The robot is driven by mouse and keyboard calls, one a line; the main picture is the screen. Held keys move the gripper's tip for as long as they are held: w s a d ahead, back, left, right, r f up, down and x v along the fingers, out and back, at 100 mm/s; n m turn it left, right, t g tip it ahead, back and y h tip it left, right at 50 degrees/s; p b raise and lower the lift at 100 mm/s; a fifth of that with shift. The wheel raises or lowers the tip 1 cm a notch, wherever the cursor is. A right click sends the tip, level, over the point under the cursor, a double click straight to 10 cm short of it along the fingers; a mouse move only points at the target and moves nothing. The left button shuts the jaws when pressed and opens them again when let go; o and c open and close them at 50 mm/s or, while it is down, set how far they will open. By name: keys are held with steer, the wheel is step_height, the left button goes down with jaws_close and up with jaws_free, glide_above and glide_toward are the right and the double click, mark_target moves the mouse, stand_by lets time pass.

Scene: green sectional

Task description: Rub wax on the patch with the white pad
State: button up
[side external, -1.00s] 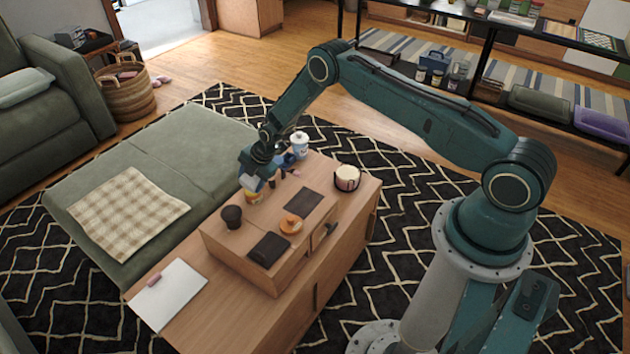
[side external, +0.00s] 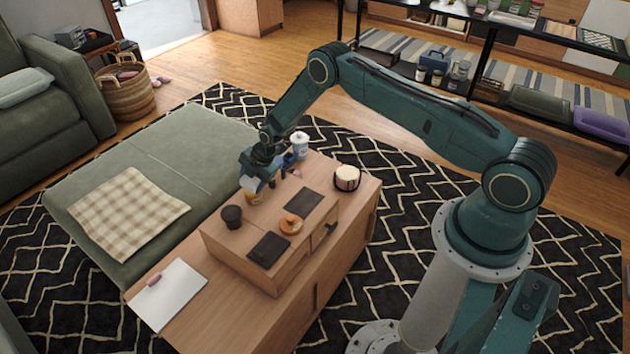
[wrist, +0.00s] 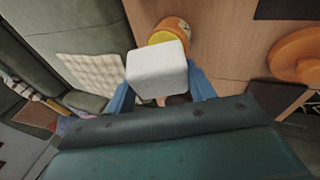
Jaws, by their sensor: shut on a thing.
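My gripper (wrist: 160,92) is shut on a white pad (wrist: 157,68), a block with rounded edges between its blue fingers. In the side external view my gripper (side external: 268,178) is over the far left part of the wooden unit. An open round tin of yellow wax (wrist: 172,31) with an orange-brown wall shows just beyond the pad, partly covered by it. The tin (side external: 253,196) is also below my gripper in the side view. Whether pad and wax touch is unclear. Two dark flat squares, one nearer (side external: 269,249) and one farther (side external: 311,201), lie on the unit; which is the patch is unclear.
An orange round object (side external: 291,223) lies between the dark squares. A dark cup (side external: 232,217) stands left of it. A white canister (side external: 299,144) and a round drum-like container (side external: 347,178) stand behind and right. A notepad (side external: 168,294) lies at the front left.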

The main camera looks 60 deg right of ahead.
steer(key=shift+f, duration=0.45)
stand_by(1.1)
steer(key=shift+r, duration=3.5)
steer(key=s+d+g+y, duration=0.2)
steer(key=s+d+g, duration=0.1)
steer(key=s, duration=1)
steer(key=shift+s+d+f+m+g, duration=0.15)
steer(key=shift+s+m+g, duration=0.25)
steer(key=shift+g, duration=0.3)
steer(key=shift+f, duration=2.5)
